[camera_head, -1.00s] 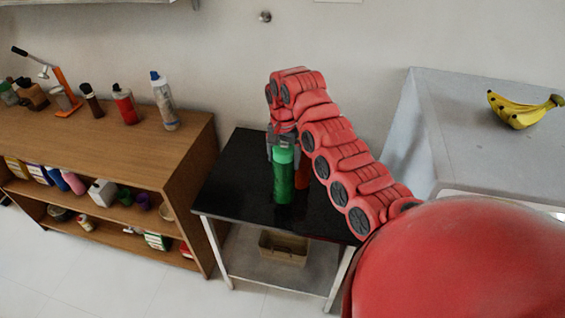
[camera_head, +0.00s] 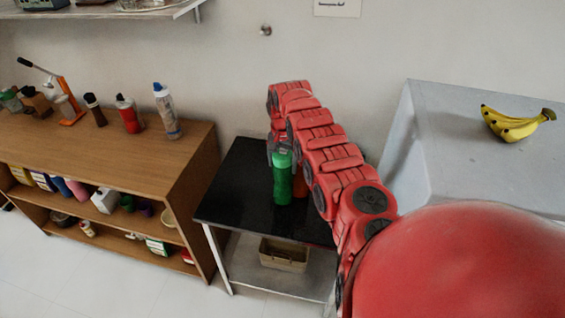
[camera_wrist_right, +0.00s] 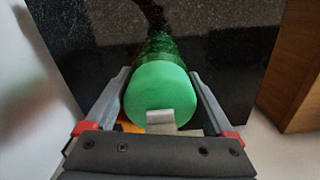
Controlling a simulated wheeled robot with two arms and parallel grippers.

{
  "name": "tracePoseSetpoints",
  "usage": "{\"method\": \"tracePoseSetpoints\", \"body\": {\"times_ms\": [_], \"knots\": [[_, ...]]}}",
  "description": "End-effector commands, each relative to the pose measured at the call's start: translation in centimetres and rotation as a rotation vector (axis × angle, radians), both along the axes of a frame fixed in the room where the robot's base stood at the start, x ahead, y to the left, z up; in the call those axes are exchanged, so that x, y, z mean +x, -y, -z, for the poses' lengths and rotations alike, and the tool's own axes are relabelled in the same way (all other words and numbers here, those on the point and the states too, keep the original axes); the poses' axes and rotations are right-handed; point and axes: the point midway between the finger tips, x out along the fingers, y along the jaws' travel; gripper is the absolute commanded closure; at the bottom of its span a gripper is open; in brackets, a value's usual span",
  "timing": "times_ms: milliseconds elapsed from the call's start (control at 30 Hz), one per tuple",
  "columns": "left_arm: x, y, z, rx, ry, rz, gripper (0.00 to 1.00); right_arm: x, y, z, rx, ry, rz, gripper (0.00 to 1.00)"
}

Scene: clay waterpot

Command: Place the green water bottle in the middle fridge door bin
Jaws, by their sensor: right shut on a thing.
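The green water bottle (camera_head: 283,182) is upright over the black table in the head view. Whether its base touches the table top I cannot tell. My right gripper (camera_head: 282,151) is shut on its upper part, from above and behind. In the right wrist view the bottle's light green cap (camera_wrist_right: 160,92) sits between the two fingers of the gripper (camera_wrist_right: 161,100). An orange-red thing (camera_head: 300,185) stands just right of the bottle, partly hidden. The left gripper is out of view. No fridge door bin can be made out.
The black table (camera_head: 235,205) has bare room left of the bottle, and a basket (camera_head: 284,254) on its lower shelf. A wooden shelf unit (camera_head: 190,150) with several bottles stands at left. A grey-white top (camera_head: 450,150) with bananas (camera_head: 515,123) is at right.

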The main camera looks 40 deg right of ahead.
Motion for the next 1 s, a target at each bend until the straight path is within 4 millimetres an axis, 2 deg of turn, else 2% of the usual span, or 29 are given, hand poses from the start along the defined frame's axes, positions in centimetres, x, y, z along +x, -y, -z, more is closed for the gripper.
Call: {"method": "tracePoseSetpoints", "body": {"times_ms": [133, 500, 533, 567, 600, 833, 1000], "knots": [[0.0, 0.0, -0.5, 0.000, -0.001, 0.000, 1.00, 0.1, 0.0, 1.0, -0.001, 0.002, 0.000, 1.00], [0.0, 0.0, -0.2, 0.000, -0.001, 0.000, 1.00, 0.2, 0.0, 1.4, -0.003, 0.005, -0.001, 1.00], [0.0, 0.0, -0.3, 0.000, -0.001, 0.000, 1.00, 0.1, 0.0, 1.4, -0.003, 0.005, -0.001, 0.07], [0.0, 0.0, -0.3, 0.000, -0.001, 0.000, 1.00, 0.1, 0.0, 1.4, -0.002, 0.005, 0.000, 0.01], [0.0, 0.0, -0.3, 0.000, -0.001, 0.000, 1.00, 0.1, 0.0, 1.4, -0.002, 0.005, -0.001, 0.00], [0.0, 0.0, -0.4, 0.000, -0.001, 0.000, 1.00, 0.1, 0.0, 1.2, -0.003, 0.004, 0.000, 0.00], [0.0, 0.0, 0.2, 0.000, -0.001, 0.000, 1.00, 0.2, 0.2, -0.5, -0.005, 0.008, 0.001, 0.00]]}}
